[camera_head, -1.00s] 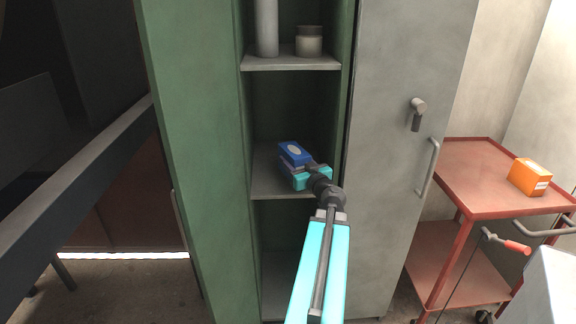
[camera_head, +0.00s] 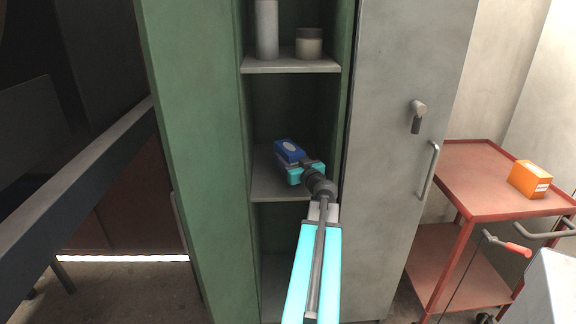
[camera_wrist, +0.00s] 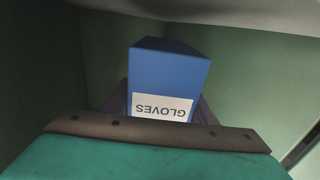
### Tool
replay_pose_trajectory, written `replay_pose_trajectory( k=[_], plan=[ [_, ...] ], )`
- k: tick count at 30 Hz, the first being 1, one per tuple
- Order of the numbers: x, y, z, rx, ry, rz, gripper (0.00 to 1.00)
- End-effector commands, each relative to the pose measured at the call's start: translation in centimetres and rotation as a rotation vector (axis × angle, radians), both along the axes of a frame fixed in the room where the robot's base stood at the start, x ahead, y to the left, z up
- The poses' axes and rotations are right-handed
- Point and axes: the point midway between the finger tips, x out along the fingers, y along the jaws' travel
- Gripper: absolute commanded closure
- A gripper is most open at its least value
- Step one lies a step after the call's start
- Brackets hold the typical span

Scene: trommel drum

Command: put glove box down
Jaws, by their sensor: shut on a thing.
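The glove box (camera_head: 289,150) is a blue box with a white oval on its top, inside the green cabinet at the middle shelf (camera_head: 268,187). The wrist view shows the blue box (camera_wrist: 168,80) with a white "GLOVES" label upside down. My gripper (camera_head: 297,169) is shut on the box. The gripper body hides the box's lower part in the wrist view, so I cannot tell whether it touches the shelf.
The upper shelf (camera_head: 290,66) holds a tall grey cylinder (camera_head: 267,29) and a short jar (camera_head: 309,43). The grey cabinet door (camera_head: 397,150) stands to the right. A red cart (camera_head: 478,207) carries an orange box (camera_head: 529,179). The middle shelf looks otherwise clear.

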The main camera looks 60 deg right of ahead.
Motion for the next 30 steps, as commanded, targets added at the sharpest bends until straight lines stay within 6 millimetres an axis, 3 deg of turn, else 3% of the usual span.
replay_pose_trajectory(
  k=[3,6,11,25,26,29,30],
  plan=[
    [0.9,-0.8,-0.1,0.0,-0.001,0.001,0.8],
    [0.7,-0.5,-2.0,0.003,0.001,0.0,0.8],
    [0.7,-0.5,-3.4,0.001,-0.001,0.0,0.8],
    [0.7,-0.5,-3.8,0.001,-0.001,0.001,0.8],
    [0.7,-0.5,-3.8,0.0,0.0,0.001,0.48],
    [0.7,-0.5,-3.8,0.0,0.0,0.001,0.31],
    [0.7,-0.5,-3.8,0.0,0.0,0.001,0.31]
  ],
)
